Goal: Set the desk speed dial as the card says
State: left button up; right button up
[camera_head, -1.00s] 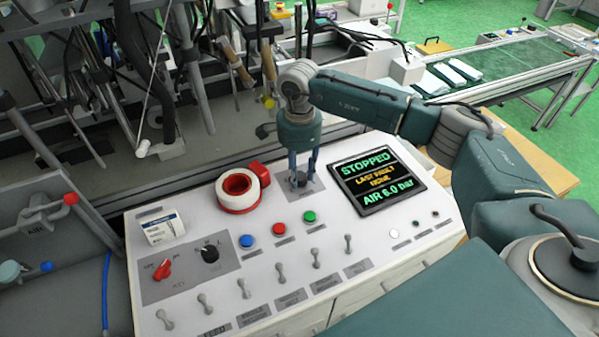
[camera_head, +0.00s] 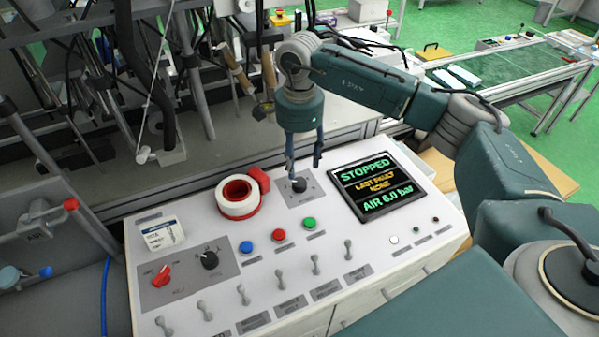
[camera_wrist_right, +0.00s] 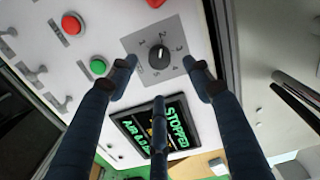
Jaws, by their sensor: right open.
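A black dial knob (camera_head: 298,185) sits on a grey plate at the back of the white desk. The right wrist view shows the dial (camera_wrist_right: 159,57) with small marks around it; its pale pointer line points roughly to the top of that picture. My right gripper (camera_head: 304,167) is open and empty, just above and behind the dial; its fingers (camera_wrist_right: 162,80) are apart and clear of the knob in the wrist view. A small white card (camera_head: 162,233) with a blue edge stands at the desk's left; its writing is too small to read. My left gripper is out of view.
Blue, red and green buttons (camera_head: 309,223) and several toggle switches (camera_head: 315,265) are in front. A screen (camera_head: 378,187) reads STOPPED. Another black knob (camera_head: 209,260) and a red switch (camera_head: 161,276) share a plate.

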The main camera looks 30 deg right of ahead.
notch_tip(320, 180, up, 5)
jog(key=shift+r, duration=0.15)
dwell(0.5)
